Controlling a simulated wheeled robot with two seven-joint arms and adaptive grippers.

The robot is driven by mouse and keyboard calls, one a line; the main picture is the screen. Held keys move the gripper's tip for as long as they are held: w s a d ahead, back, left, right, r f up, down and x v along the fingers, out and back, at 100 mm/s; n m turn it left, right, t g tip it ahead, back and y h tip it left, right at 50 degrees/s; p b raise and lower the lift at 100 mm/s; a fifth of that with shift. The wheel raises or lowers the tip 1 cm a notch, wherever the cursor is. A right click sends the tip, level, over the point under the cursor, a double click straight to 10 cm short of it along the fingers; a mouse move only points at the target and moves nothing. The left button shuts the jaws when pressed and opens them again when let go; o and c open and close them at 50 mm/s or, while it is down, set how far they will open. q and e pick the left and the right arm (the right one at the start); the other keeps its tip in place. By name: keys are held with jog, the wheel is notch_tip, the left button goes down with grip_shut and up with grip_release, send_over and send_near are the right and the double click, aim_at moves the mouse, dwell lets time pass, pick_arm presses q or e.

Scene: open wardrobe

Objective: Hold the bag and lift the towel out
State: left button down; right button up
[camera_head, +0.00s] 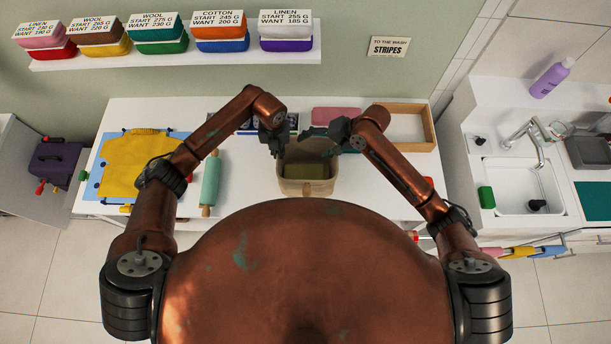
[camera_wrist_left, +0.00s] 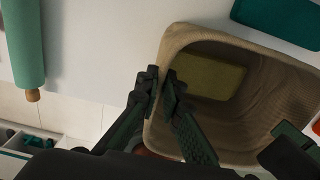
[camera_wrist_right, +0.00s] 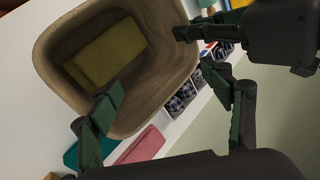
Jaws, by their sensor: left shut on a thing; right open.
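The beige bag (camera_head: 296,187) stands open on the white table, in front of me. The olive-yellow towel (camera_head: 307,171) lies folded at the bottom of the bag; it also shows in the left wrist view (camera_wrist_left: 208,75) and the right wrist view (camera_wrist_right: 110,54). My left gripper (camera_head: 275,150) is shut on the bag's rim at the left; in the left wrist view its fingers (camera_wrist_left: 160,92) pinch the bag's wall (camera_wrist_left: 185,40). My right gripper (camera_head: 318,141) is open over the bag's far right side; in the right wrist view one finger (camera_wrist_right: 108,105) overlaps the bag's opening.
A teal rolling pin (camera_head: 210,182) and a yellow cloth (camera_head: 133,165) on a blue board lie to the left. A pink folded cloth (camera_head: 337,115) and a wooden tray (camera_head: 412,128) are behind and to the right. A divided box (camera_wrist_right: 187,93) stands beside the bag.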

aim_at(307, 173)
jog(key=f+n+h, duration=0.2)
jog(key=f+n, duration=0.1)
jog(key=n, duration=0.1)
jog(key=s+a+f+n+h, duration=0.1)
jog(key=f+n+h, duration=0.1)
jog(key=f+n, duration=0.2)
jog(key=f+n+h, duration=0.2)
jog(key=f+n, duration=0.1)
jog(key=n, duration=0.2)
jog(key=shift+s+a+f+n, duration=0.15)
jog(key=shift+a+f+n, duration=0.1)
jog(key=shift+n, duration=0.15)
jog(key=shift+a+f+n+h, duration=0.1)
jog(key=shift+f+n+h, duration=0.05)
jog(key=shift+n, duration=0.4)
jog(key=shift+f+n+h, duration=0.1)
jog(key=shift+n+h, duration=0.05)
jog(key=shift+n, duration=0.4)
jog(key=shift+a+f+n+h, duration=0.1)
jog(key=shift+a+n+h, duration=0.15)
jog(key=shift+n, duration=0.85)
jog(key=shift+a+n+g, duration=0.15)
jog(key=shift+n+g, duration=0.15)
jog(key=shift+n, duration=0.5)
jog(key=shift+s+a+n+g, duration=0.15)
jog(key=shift+s+n+g, duration=0.3)
jog(key=shift+n, duration=0.35)
jog(key=shift+f, duration=4.85)
jog(key=shift+f, duration=0.7)
jog(key=shift+c, duration=0.5)
